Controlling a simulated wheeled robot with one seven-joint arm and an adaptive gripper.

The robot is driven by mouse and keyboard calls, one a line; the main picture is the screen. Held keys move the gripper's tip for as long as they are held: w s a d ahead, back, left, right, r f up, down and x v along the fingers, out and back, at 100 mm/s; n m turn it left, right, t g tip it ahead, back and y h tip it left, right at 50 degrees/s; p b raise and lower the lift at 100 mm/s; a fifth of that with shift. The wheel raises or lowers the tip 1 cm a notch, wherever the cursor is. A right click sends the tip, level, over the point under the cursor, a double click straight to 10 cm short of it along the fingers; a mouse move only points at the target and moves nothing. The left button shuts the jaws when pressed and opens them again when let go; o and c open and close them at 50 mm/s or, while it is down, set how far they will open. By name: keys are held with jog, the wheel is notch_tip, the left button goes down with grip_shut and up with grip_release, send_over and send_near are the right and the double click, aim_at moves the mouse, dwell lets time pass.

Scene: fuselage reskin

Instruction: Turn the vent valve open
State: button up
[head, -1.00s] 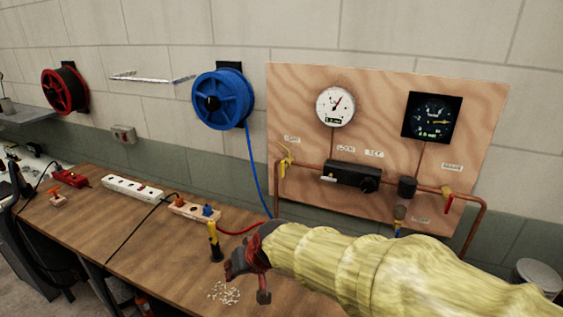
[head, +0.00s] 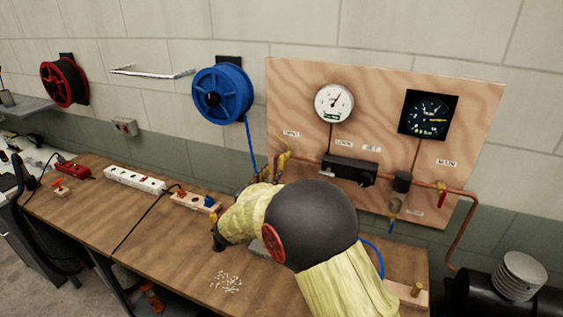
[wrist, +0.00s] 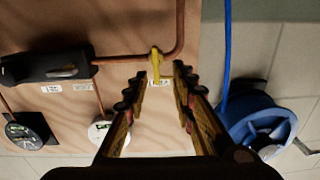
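The vent valve (head: 284,160) is a small yellow handle on the copper pipe at the left end of the plywood panel. In the wrist view, which looks upside down, the yellow handle (wrist: 155,63) hangs from the pipe near its bend. My gripper (wrist: 160,78) is open, and its two dark, ridged fingers stand either side of the handle in the picture. In the head view my yellow-sleeved arm hides most of the gripper, just below left of the valve.
The panel (head: 410,84) also carries a white gauge (head: 333,102), a dark gauge (head: 428,114), a black regulator (head: 348,170) and a red-handled valve (head: 441,198). A blue hose reel (head: 222,92) hangs left, its hose passing near my gripper. Power strips (head: 134,180) lie on the bench.

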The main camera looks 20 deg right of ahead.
aim_at(281, 163)
jog(key=x, duration=0.5)
jog(key=b+x, duration=0.1)
jog(key=x, duration=0.2)
jog(key=shift+s+d+r, duration=0.2)
jog(key=shift+s+r, duration=0.05)
jog(key=shift+r, duration=0.05)
jog(key=shift+c, duration=1)
jog(key=c, duration=0.4)
grip_shut()
